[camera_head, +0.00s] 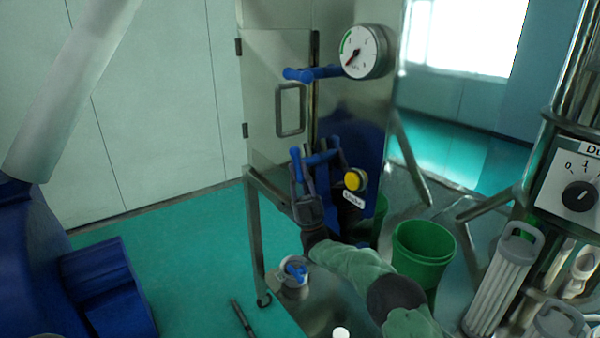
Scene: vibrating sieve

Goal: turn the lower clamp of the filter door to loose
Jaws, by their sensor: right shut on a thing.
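The filter door (271,125) is a grey metal panel with a rectangular handle (291,110), and it looks closed. The blue upper clamp (312,74) sits at its right edge, beside the gauge. The blue lower clamp (322,157) sits below the handle, with its knob end to the left. My right gripper (315,164) reaches up from below and is shut on the lower clamp, one finger on each side. The fingers hide part of the clamp. My left gripper is not in view.
A round gauge (364,52) is beside the upper clamp. A yellow button (354,180) is close right of my right gripper. A green bucket (422,250) and a pleated white filter (499,281) stand to the right. Open green floor (185,255) lies left of the cabinet.

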